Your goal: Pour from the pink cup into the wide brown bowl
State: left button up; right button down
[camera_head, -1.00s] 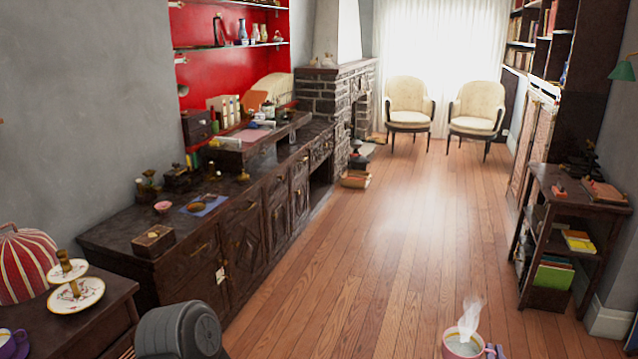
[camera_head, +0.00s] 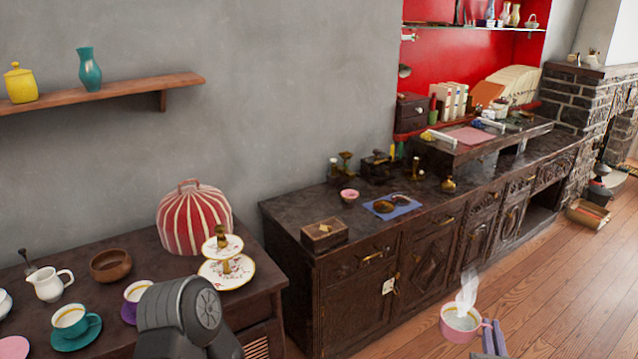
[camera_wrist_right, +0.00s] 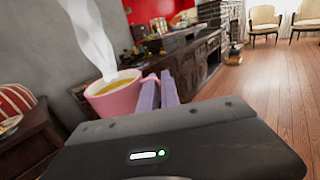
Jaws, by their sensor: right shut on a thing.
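The pink cup (camera_head: 461,323) is upright and steaming at the lower right of the head view. It holds a yellowish liquid, which shows in the right wrist view (camera_wrist_right: 113,92). My right gripper (camera_head: 490,338) is shut on the cup at its handle side, holding it in the air in front of the dark sideboard. The brown bowl (camera_head: 110,265) sits on the dark tea table at the left, far from the cup. No contents show in it. My left gripper is not in view; only a dark part of my arm shows at the bottom.
On the tea table (camera_head: 255,285) are a white jug (camera_head: 49,284), a teal cup (camera_head: 70,319), a purple-saucered cup (camera_head: 138,291), a striped cosy (camera_head: 193,220) and a tiered stand (camera_head: 226,272). The sideboard (camera_head: 345,298) adjoins at right.

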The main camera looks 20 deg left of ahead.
aim_at(110, 266)
jog(key=i+u, duration=0.15)
jog(key=u, duration=0.25)
jog(key=i+j+u, duration=0.1)
jog(key=u, duration=0.25)
jog(key=i+u, duration=0.15)
jog(key=u, duration=0.25)
jog(key=i+l+u, duration=0.1)
jog(key=u, duration=0.3)
jog(key=i+u, duration=0.2)
jog(key=u, duration=0.2)
jog(key=i+l+u, duration=0.1)
jog(key=i+u, duration=0.25)
jog(key=i+l+u, duration=0.1)
jog(key=u, duration=0.3)
